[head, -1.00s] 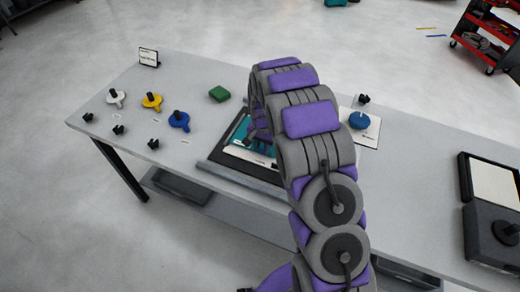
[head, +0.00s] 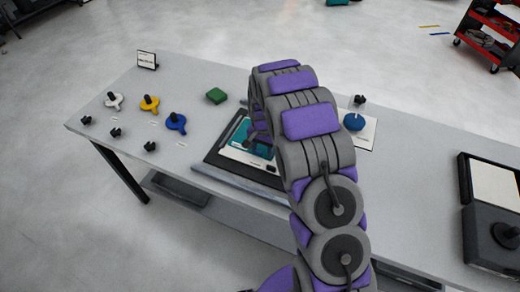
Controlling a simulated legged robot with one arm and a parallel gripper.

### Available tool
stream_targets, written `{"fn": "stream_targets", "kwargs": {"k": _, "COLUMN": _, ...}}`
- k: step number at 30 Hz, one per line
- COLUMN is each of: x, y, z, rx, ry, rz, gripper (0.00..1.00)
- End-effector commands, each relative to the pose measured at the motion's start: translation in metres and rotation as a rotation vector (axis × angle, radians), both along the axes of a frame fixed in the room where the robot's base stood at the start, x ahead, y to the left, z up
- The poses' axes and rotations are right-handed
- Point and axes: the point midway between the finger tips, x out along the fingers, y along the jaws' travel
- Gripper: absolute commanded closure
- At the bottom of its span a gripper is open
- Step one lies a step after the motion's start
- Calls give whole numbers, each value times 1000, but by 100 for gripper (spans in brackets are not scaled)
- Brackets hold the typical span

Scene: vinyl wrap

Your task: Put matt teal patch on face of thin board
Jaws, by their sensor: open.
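A teal patch (head: 240,137) shows beside my arm, within a dark-edged flat piece (head: 214,153) on the table. A pale strip (head: 243,157) lies along its near side. My gripper (head: 258,142) is at the far end of my arm, low over the teal area, and mostly hidden behind the arm's links. It is open; whether it touches the patch cannot be told. I cannot tell for sure which piece is the thin board; the right part of the dark-edged piece is hidden by my arm.
White, yellow and blue handled tools (head: 176,122) and small black clips stand at the left. A blue round piece (head: 354,121) lies on a white sheet. A dark-framed pale panel (head: 492,188) is at the right.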

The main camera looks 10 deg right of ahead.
Motion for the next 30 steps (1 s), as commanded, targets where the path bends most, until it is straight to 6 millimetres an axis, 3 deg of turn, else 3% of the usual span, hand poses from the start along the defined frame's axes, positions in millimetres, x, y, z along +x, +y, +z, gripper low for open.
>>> {"fn": "stream_targets", "kwargs": {"k": 5, "x": 0, "y": 6, "z": 19, "rx": -6, "ry": -1, "rz": 2, "gripper": 45}}
{"fn": "stream_targets", "kwargs": {"k": 18, "x": 2, "y": -3, "z": 102, "rx": 1, "ry": -3, "rz": 2, "gripper": 45}}
{"fn": "stream_targets", "kwargs": {"k": 26, "x": 0, "y": 2, "z": 119, "rx": -3, "ry": 1, "rz": 2, "gripper": 45}}
{"fn": "stream_targets", "kwargs": {"k": 30, "x": -11, "y": 3, "z": 131, "rx": -8, "ry": 2, "rz": 20, "gripper": 45}}
